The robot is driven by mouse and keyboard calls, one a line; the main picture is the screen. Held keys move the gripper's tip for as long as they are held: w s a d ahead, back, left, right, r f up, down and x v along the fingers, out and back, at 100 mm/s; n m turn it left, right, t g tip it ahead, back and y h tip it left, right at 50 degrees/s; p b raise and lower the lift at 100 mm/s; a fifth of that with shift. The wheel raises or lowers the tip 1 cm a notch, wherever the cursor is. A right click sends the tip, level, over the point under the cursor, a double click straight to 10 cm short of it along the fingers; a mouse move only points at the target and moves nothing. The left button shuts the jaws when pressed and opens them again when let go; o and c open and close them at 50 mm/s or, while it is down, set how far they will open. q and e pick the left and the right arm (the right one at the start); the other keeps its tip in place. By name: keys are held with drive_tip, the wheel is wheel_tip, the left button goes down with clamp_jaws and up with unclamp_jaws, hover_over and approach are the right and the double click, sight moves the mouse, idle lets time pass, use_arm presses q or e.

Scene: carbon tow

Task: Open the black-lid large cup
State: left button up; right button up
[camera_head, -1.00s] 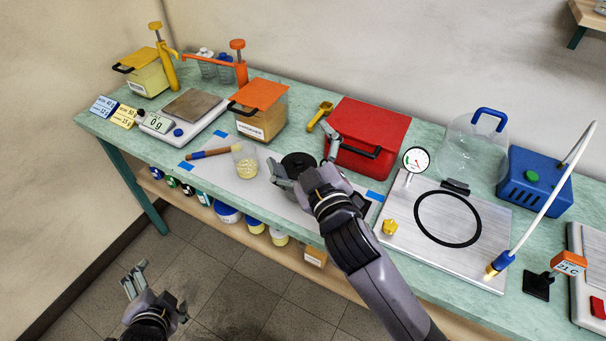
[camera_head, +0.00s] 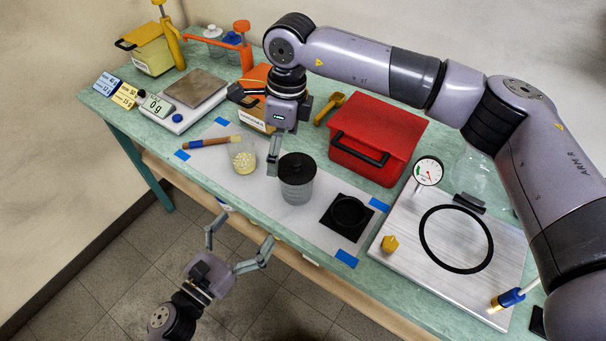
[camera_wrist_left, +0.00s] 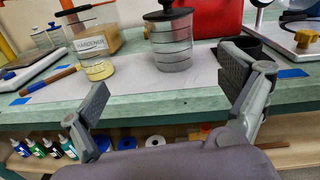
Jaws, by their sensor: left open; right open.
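The large cup (camera_head: 297,192) is clear and stands upright on the white sheet, with its black lid (camera_head: 297,166) on top. The cup also shows in the left wrist view (camera_wrist_left: 171,48), lid (camera_wrist_left: 168,14) on. My right gripper (camera_head: 274,158) is open and points down just left of the cup; I cannot tell whether it touches. My left gripper (camera_head: 240,238) is open and empty in front of the table edge, below the cup. In the left wrist view its fingers (camera_wrist_left: 165,85) are wide apart, with the cup beyond them.
A black ring holder (camera_head: 347,213) lies right of the cup. A small beaker (camera_head: 243,158) and brush (camera_head: 207,142) are to its left. The orange-lidded hardener box (camera_head: 254,112) and red box (camera_head: 374,135) stand behind. My right arm spans the upper right.

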sight(297, 160)
drive_tip(key=d, duration=0.1)
drive_tip(key=w+d+h, duration=0.1)
drive_tip(key=d+r, duration=0.1)
drive_tip(key=shift+w+t, duration=0.3)
drive_tip(key=shift+w, duration=0.05)
drive_tip(key=shift+d+r, duration=0.1)
drive_tip(key=shift+r, duration=0.05)
use_arm(q)
drive_tip(key=shift+m+h, duration=0.4)
drive_tip(key=shift+m, duration=0.3)
drive_tip(key=x, duration=1.1)
drive_tip(key=d+f+x, duration=0.1)
drive_tip(key=x, duration=0.5)
drive_tip(key=shift+s+d, duration=0.15)
drive_tip(key=shift+s, duration=0.1)
drive_tip(key=shift+c, duration=0.5)
drive_tip(key=c, duration=1.7)
use_arm(e)
drive_tip(key=shift+o, duration=0.6)
drive_tip(key=shift+r, duration=0.3)
drive_tip(key=shift+n, duration=0.7)
wheel_tip(297, 160, down, 8)
drive_tip(key=shift+f, duration=0.1)
